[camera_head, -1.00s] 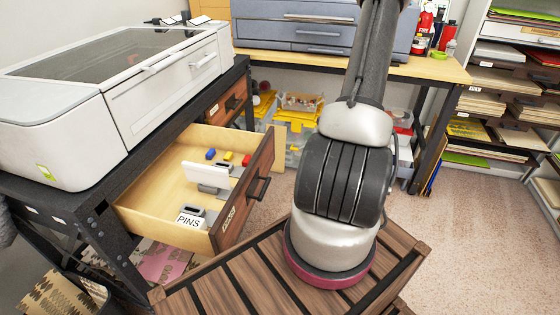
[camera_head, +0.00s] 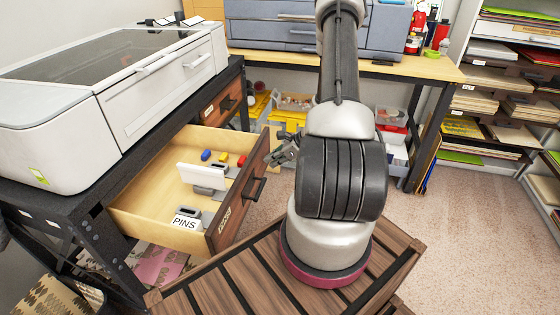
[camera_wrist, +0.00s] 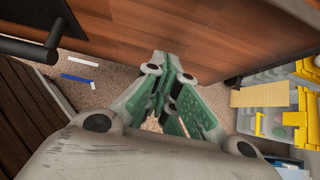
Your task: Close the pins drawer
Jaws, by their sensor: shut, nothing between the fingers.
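The pins drawer (camera_head: 219,222) stands pulled out below the printer-like machine, with a "PINS" card (camera_head: 186,223) inside near its front. Inside are also a white divider piece (camera_head: 201,178) and small blue, yellow and red items. Its wooden front has a dark handle (camera_head: 257,189), which also shows at the upper left of the wrist view (camera_wrist: 30,48). My gripper (camera_head: 285,150) is shut and empty, just off the far end of the drawer front. In the wrist view my gripper (camera_wrist: 160,65) has its tips close to the wooden front; I cannot tell whether they touch.
A second drawer (camera_head: 222,103) sits shut farther back under the same black bench. The white machine (camera_head: 110,85) stands on top. Yellow bins (camera_head: 290,118) and boxes stand on the floor behind. Carpet is clear at the right.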

